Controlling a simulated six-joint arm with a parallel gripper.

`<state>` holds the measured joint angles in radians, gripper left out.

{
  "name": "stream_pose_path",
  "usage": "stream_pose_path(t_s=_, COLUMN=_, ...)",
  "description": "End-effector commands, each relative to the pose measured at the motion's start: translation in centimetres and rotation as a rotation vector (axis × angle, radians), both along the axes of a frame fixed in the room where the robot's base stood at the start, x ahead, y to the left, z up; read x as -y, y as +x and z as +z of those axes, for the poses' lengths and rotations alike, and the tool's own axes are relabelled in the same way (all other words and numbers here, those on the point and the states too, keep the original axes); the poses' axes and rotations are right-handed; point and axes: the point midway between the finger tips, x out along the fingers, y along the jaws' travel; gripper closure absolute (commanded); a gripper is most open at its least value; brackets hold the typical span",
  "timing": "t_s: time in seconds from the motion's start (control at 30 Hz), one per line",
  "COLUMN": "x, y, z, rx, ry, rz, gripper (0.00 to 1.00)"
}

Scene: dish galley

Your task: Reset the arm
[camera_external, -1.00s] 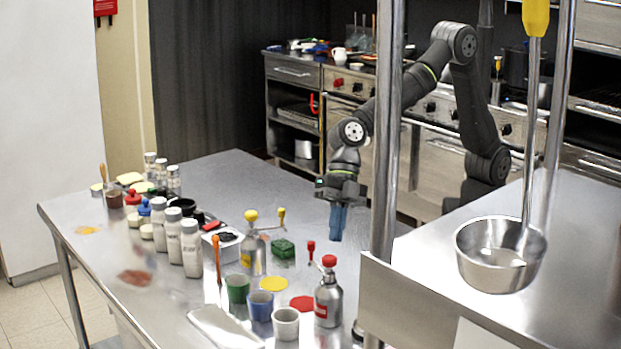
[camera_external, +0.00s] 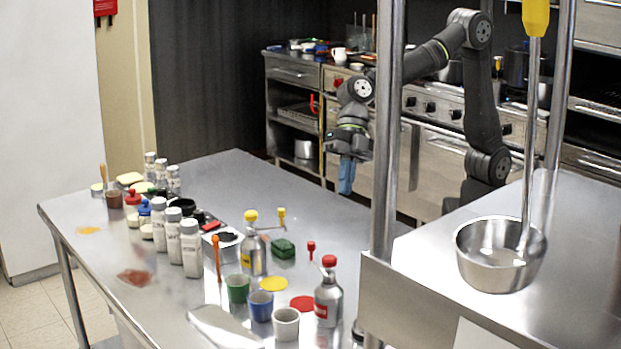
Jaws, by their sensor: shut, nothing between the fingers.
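My gripper (camera_external: 346,176) hangs pointing down above the far right part of the steel table (camera_external: 240,185). Its blue fingers are together with nothing between them. It is clear of the objects on the table. The arm rises behind the metal post and bends at a raised elbow.
White-grey shakers (camera_external: 190,248) line the left.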

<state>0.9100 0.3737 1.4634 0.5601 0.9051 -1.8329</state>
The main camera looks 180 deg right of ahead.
Motion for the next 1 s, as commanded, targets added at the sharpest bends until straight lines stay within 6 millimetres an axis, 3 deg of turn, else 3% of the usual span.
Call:
stream_pose_path(t_s=0.23, x=0.1, y=1.1, z=-1.5, rx=-0.001, ry=0.002, rz=0.002, gripper=1.00)
stream_pose_path(t_s=0.63, x=0.7, y=5.6, z=-7.8, rx=-0.003, ry=0.002, rz=0.002, gripper=1.00)
stream_pose_path(t_s=1.0, x=3.5, y=8.5, z=-8.2, rx=0.001, ry=0.000, rz=0.000, gripper=1.00)
